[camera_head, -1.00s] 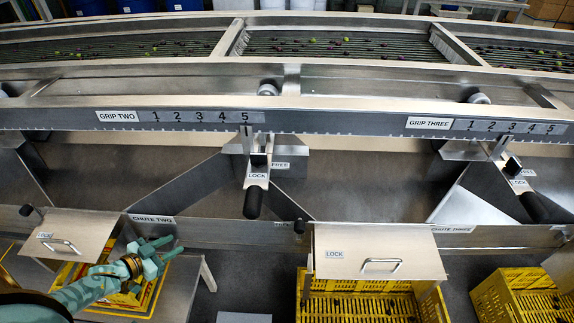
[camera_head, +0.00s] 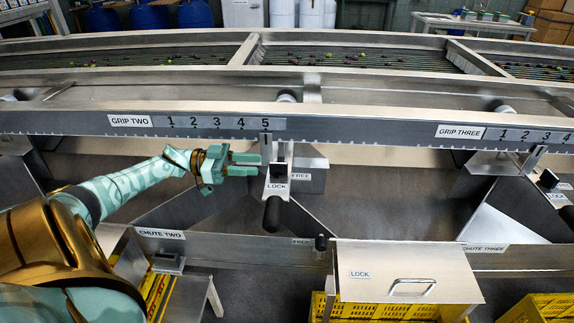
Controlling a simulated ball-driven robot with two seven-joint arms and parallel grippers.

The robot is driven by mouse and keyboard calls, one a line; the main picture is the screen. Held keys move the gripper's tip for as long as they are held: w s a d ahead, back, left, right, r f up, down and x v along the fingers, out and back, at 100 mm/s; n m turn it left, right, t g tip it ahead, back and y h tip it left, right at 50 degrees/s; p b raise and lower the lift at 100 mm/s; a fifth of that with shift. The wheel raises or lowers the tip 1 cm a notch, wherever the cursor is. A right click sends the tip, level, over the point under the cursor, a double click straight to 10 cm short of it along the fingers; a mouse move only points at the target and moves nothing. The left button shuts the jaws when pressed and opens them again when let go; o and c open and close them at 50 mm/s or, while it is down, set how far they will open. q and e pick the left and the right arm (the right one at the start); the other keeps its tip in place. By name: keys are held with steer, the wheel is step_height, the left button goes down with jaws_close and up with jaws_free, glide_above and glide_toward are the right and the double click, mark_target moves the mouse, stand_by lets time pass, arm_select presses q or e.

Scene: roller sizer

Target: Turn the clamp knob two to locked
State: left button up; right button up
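The grip two slider bracket (camera_head: 284,153) hangs from the rail at mark 5. A small black block-shaped knob (camera_head: 279,173) sits on it, between a LOCK label (camera_head: 276,188) just below and a FREE label (camera_head: 301,176) to the right. I take this to be clamp knob two; its exact turn is too small to tell. A black handle (camera_head: 272,214) hangs below it. My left gripper (camera_head: 259,164) is just left of the bracket, pointing right. Its two fingers are apart with nothing visible between them. The fingertips look close to the knob; contact cannot be told. My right gripper is not in view.
The scale rail (camera_head: 350,128) runs above the gripper. Slanted chute walls (camera_head: 318,218) stand below. A lidded box labelled LOCK (camera_head: 408,271) is at the lower right, with a small black knob (camera_head: 321,243) at its left. The grip three clamp (camera_head: 548,180) is far right.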

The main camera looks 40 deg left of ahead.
mark_target(286, 163)
arm_select(q)
steer(key=x, duration=0.9)
steer(key=shift+w+d+b, duration=0.15)
steer(key=shift+w+b, duration=0.05)
steer(key=shift+b, duration=0.15)
steer(key=shift+f, duration=0.1)
jaws_close()
